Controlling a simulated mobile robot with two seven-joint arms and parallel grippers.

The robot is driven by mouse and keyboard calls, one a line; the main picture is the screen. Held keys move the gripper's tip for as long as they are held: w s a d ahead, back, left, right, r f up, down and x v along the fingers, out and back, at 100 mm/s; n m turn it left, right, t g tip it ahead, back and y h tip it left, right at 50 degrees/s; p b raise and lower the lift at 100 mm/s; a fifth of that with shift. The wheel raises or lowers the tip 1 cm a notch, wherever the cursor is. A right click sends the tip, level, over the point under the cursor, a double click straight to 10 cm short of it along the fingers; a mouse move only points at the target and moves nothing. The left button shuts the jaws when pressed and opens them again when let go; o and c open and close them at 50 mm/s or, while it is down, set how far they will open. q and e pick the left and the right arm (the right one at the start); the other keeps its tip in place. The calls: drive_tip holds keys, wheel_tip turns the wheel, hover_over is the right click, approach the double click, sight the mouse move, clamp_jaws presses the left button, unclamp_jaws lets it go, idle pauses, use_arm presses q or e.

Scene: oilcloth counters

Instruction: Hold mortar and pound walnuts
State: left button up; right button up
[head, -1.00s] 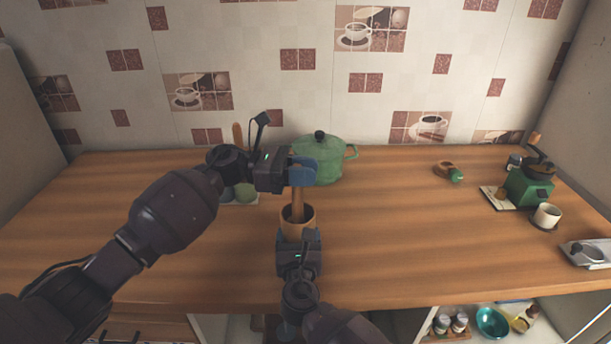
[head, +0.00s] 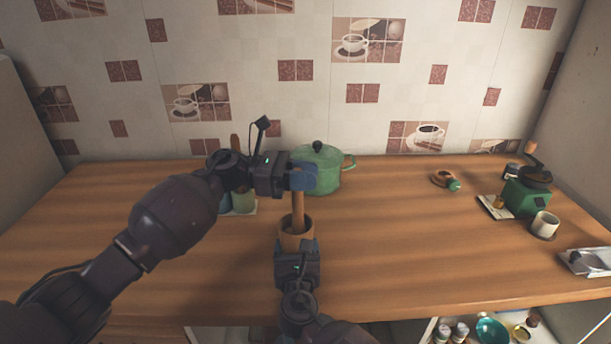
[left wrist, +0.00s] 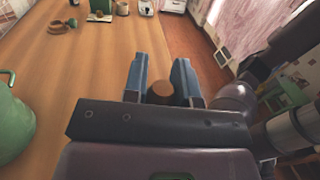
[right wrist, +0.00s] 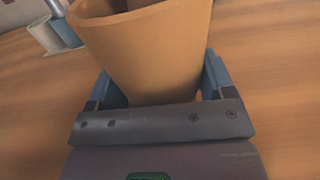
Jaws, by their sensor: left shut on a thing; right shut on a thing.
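The wooden mortar (head: 296,241) stands upright near the middle of the wooden counter. My right gripper (head: 297,256) is shut on its near side, and the mortar's wall fills the space between the jaws in the right wrist view (right wrist: 150,50). My left gripper (head: 303,177) is shut on the upper part of the wooden pestle (head: 298,208), above the mortar. The pestle is about upright and its lower end goes into the mortar's mouth. Its round top shows between the jaws in the left wrist view (left wrist: 161,92). The inside of the mortar and any walnuts are hidden.
A green lidded pot (head: 323,172) stands just behind the left gripper. Containers (head: 243,202) are partly hidden behind my left arm. A green grinder (head: 527,192), a pale cup (head: 544,224) and a small wooden item (head: 443,178) are at the right. The counter between is clear.

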use_arm(q)
drive_tip(key=shift+f, duration=1.4)
drive_tip(key=shift+r, duration=0.1)
drive_tip(key=shift+r, duration=0.95)
drive_tip(key=shift+s+a+r, duration=0.35)
drive_tip(key=shift+a+r, duration=0.05)
drive_tip(key=shift+a, duration=0.25)
drive_tip(key=shift+f, duration=1.45)
